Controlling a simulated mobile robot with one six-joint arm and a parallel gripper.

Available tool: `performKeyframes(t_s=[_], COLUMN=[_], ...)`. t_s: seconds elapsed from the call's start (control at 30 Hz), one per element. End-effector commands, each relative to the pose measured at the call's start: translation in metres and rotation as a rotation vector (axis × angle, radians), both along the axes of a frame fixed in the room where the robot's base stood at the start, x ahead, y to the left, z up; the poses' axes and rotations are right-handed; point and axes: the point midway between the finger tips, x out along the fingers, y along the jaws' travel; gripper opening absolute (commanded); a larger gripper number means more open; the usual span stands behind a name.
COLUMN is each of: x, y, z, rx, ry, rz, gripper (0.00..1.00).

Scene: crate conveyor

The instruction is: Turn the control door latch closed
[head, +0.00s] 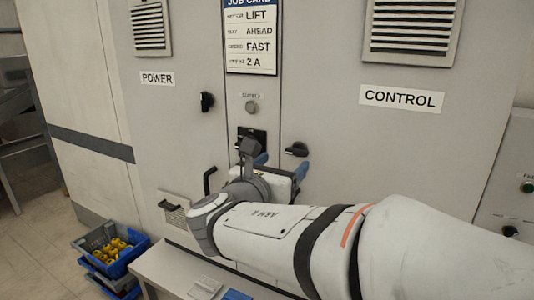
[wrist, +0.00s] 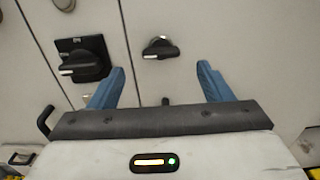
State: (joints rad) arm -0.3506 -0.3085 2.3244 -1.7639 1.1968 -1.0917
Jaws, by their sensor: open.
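The control door latch (head: 297,149) is a black turn knob on the grey door labelled CONTROL. Its grip lies roughly horizontal, with a pale mark at its left end. It also shows in the wrist view (wrist: 160,48), beyond the fingertips and between their lines. My gripper (head: 281,164) has two blue fingers spread apart, with nothing between them. In the wrist view the gripper (wrist: 161,73) points at the door, its fingertips below the latch and seemingly clear of it. My arm hides the lower part of the control door in the head view.
A black rotary switch (wrist: 80,62) sits left of the latch on the middle panel. The power door latch (head: 207,102) stands upright. A black handle (head: 209,181) juts out lower left. Blue crates (head: 127,256) stand on the floor; a bench (head: 165,268) runs below the cabinet.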

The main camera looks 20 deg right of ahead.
Motion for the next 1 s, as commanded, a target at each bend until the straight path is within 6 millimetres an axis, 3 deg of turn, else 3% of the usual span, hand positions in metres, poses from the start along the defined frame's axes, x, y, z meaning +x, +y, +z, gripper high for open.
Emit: performKeyframes(t_s=[0.5, 0.87, 1.0], x=[0.046, 0.050, 0.050], y=[-0.045, -0.048, -0.048], z=[0.000, 0.000, -0.001], rx=[0.004, 0.006, 0.006], ry=[0.001, 0.000, 0.000], rz=[0.004, 0.008, 0.008], gripper=[0.73, 0.73, 0.64])
